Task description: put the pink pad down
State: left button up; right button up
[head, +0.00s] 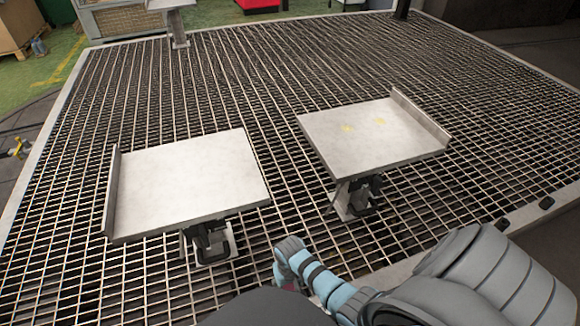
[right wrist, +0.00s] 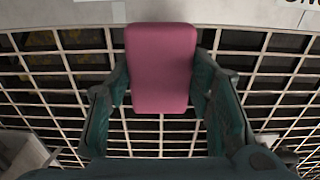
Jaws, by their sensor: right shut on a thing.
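The pink pad (right wrist: 162,68) shows in the right wrist view, between the two dark green fingers of my right gripper (right wrist: 161,85). The gripper is shut on it, with one finger against each side. The pad is seen over the metal grating, and its height above it is hard to judge. My left gripper is in neither view.
In the head view a left metal plate (head: 190,180) and a right metal plate (head: 365,135) stand on supports, each with a raised lip. The grating (head: 270,75) behind them is largely open. A pale border strip (right wrist: 60,14) crosses the top of the right wrist view.

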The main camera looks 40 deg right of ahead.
aim_at(290, 291)
notch_tip(290, 291, down, 6)
jog(key=b, duration=0.3)
jog(key=shift+r, duration=0.4)
jog(key=shift+f, duration=0.4)
jog(key=o, duration=1.2)
jog(key=shift+c, duration=0.2)
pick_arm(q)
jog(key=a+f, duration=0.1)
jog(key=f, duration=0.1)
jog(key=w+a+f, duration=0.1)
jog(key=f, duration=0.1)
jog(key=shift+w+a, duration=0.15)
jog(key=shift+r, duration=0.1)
pick_arm(e)
notch_tip(290, 291, up, 8)
jog(key=p, duration=0.5)
jog(key=shift+s, duration=0.1)
notch_tip(290, 291, up, 5)
jog(key=p, duration=0.3)
jog(key=shift+s, duration=0.1)
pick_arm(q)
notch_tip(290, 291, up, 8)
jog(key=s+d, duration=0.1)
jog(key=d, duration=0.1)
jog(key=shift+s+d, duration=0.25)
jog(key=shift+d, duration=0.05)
